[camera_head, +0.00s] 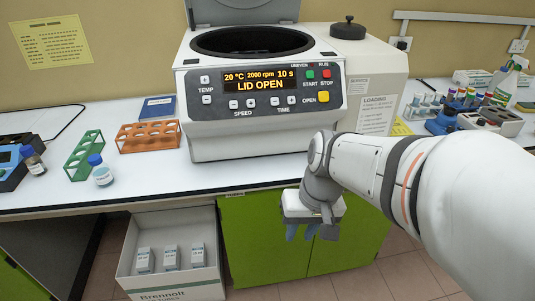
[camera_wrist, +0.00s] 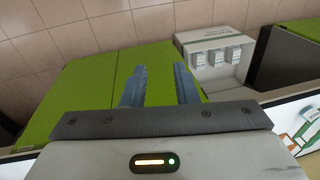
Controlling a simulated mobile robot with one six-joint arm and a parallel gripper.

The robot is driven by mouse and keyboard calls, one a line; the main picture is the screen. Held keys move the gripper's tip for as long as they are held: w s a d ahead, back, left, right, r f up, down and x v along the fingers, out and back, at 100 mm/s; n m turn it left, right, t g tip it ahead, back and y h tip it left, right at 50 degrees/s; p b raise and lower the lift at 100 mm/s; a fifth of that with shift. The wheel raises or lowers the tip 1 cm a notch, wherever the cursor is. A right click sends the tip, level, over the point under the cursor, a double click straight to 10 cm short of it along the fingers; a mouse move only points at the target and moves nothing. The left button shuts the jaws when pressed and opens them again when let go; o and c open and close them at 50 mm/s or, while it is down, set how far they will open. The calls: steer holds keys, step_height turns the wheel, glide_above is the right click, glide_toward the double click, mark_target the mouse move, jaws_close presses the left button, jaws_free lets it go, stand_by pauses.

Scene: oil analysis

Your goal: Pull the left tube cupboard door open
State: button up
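The green tube cupboard stands under the bench. Its left door (camera_head: 262,240) is beside a crate, and its right door (camera_head: 352,240) is partly behind my arm. Both doors look shut. In the wrist view, which is turned round, the left door (camera_wrist: 158,52) is on the right and the right door (camera_wrist: 75,90) on the left, with a seam between. My gripper (camera_head: 301,233) points down in front of the cupboard near the seam. Its blue fingers (camera_wrist: 160,68) are apart with nothing between them, over the left door. I cannot make out a handle; contact is unclear.
A grey-white crate (camera_head: 172,289) with small white boxes stands left of the cupboard. The white bench edge (camera_head: 150,198) runs above my gripper's level. A centrifuge (camera_head: 255,130) with its lid open, tube racks and bottles stand on the bench. Tiled floor (camera_head: 400,275) is free at the right.

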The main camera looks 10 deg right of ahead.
steer(key=shift+o, duration=0.2)
steer(key=w+f+m+g+y+b, duration=0.1)
steer(key=w+f+y, duration=0.3)
steer(key=w+f, duration=0.1)
steer(key=shift+a+f+m+y+b, duration=0.25)
steer(key=shift+a+m+y+b, duration=0.05)
steer(key=shift+a+m, duration=0.15)
steer(key=w+d+f+m+t+y+b, duration=0.45)
steer(key=w+d+f+m+t, duration=0.35)
steer(key=w+d+f+t, duration=0.6)
steer(key=w+a, duration=0.1)
steer(key=w, duration=0.1)
steer(key=w+a+f+g, duration=0.1)
steer(key=w, duration=0.2)
steer(key=w+a+g+p, duration=0.1)
steer(key=w, duration=0.2)
steer(key=shift+f+y, duration=0.35)
steer(key=shift+c, duration=0.5)
jaws_close()
